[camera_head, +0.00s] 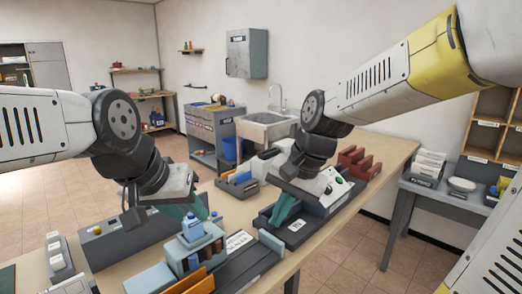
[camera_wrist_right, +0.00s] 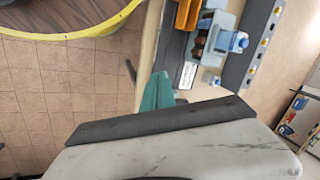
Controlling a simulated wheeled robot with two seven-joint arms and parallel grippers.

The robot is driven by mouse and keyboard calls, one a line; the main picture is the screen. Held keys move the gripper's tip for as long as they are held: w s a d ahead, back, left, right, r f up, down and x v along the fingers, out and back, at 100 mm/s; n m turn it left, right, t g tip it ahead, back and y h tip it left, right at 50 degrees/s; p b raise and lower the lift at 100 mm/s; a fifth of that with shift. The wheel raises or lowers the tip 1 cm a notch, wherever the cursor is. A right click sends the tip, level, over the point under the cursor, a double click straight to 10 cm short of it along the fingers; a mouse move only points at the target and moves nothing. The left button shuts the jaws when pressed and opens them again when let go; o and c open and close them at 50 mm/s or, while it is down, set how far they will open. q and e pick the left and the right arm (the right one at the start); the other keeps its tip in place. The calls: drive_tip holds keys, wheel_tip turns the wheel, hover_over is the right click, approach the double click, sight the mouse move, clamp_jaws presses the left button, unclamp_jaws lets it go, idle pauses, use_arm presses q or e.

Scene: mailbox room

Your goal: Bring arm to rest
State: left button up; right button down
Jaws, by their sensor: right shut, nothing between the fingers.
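My left gripper (camera_head: 192,210) has teal fingers and hangs over the table just behind a light blue holder (camera_head: 180,262); its finger gap is hidden. My right gripper (camera_head: 284,210) points down over a dark tray (camera_head: 262,222) with a white label. Its teal fingers are shut with nothing between them, and they show in the right wrist view (camera_wrist_right: 157,93). Both arms reach in over the wooden table (camera_head: 375,155), the left from the left edge and the right from the upper right.
The light blue holder carries a blue-capped bottle (camera_head: 191,228) and brown items, beside orange dividers (camera_head: 190,282). A grey control box (camera_head: 125,240) sits at left. A red rack (camera_head: 358,163) stands at the table's far end. A sink (camera_head: 266,130) and side table (camera_head: 445,195) stand beyond.

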drive_tip(key=s+d+r+n+t, duration=0.2)
drive_tip(key=s+d, duration=0.1)
drive_tip(key=d, duration=0.2)
drive_tip(key=s+d+r+n+t+h, duration=0.1)
drive_tip(key=s+d+r+n+t, duration=0.1)
drive_tip(key=d, duration=0.3)
drive_tip(key=shift+s+d+r+n+t, duration=0.2)
drive_tip(key=shift+s+r+n+t, duration=0.1)
drive_tip(key=shift+s+r, duration=0.15)
